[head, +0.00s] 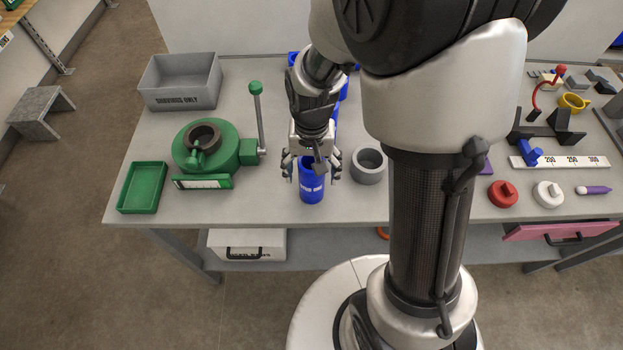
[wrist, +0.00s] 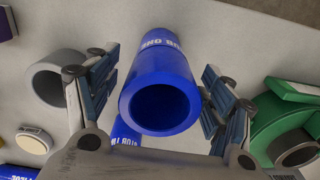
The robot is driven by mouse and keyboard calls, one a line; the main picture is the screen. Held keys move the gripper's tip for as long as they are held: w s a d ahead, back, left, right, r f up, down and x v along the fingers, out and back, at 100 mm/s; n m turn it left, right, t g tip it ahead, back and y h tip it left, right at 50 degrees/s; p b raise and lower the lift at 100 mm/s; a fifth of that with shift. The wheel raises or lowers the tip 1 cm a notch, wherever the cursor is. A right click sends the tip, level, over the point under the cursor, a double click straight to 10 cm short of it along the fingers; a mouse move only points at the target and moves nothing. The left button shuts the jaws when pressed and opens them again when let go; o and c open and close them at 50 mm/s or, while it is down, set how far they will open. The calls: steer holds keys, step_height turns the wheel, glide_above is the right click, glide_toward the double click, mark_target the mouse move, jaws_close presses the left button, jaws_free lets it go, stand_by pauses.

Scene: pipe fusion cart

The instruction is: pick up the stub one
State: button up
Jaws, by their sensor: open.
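The stub one is a short blue pipe with white lettering, standing upright on the bench; it shows in the head view (head: 312,192) and, with its open end facing the camera, in the wrist view (wrist: 160,75). My gripper (head: 312,170) is open above and around it. In the wrist view its fingers stand on either side of the pipe, with a visible gap at each side. My gripper partly hides the pipe in the head view. A second blue lettered pipe (wrist: 126,137) is partly hidden behind the stub in the wrist view.
A grey ring (head: 368,166) stands close to the right of my gripper. A green clamp-like machine (head: 222,147) with a lever is to the left. A green tray (head: 143,187) and a grey bin (head: 181,84) are further left. The bench front (head: 270,212) is clear.

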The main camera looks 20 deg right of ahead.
steer(key=shift+r, duration=0.1)
steer(key=c, duration=1.3)
steer(key=shift+r, duration=0.1)
